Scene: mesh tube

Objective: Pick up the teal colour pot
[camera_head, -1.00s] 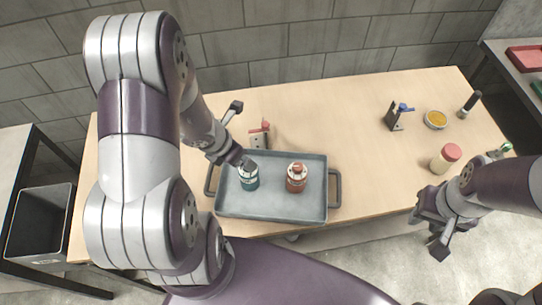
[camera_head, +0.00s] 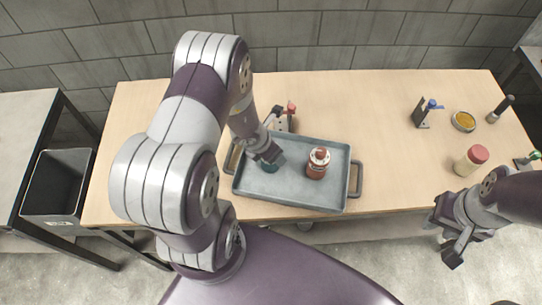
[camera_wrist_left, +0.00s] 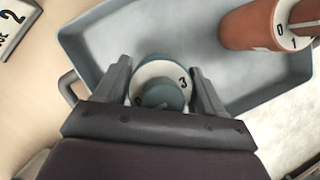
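The teal colour pot (camera_head: 270,166) stands upright in the left part of the grey tray (camera_head: 290,200), partly hidden by my left gripper in the head view. The left wrist view shows its round teal lid and white numbered ring (camera_wrist_left: 160,84) from above. My left gripper (camera_wrist_left: 162,78) is lowered over it, one finger on each side; the fingers look open, with firm contact not visible. My right gripper (camera_head: 442,238) is open and empty off the table's front edge at the right.
A red-brown pot (camera_head: 318,162) stands right of the teal one in the tray. A small stand with a red top (camera_head: 284,120) is just behind the tray. A red-capped jar (camera_head: 471,160), yellow dish (camera_head: 463,122) and black holder (camera_head: 422,112) stand right. The middle of the table is clear.

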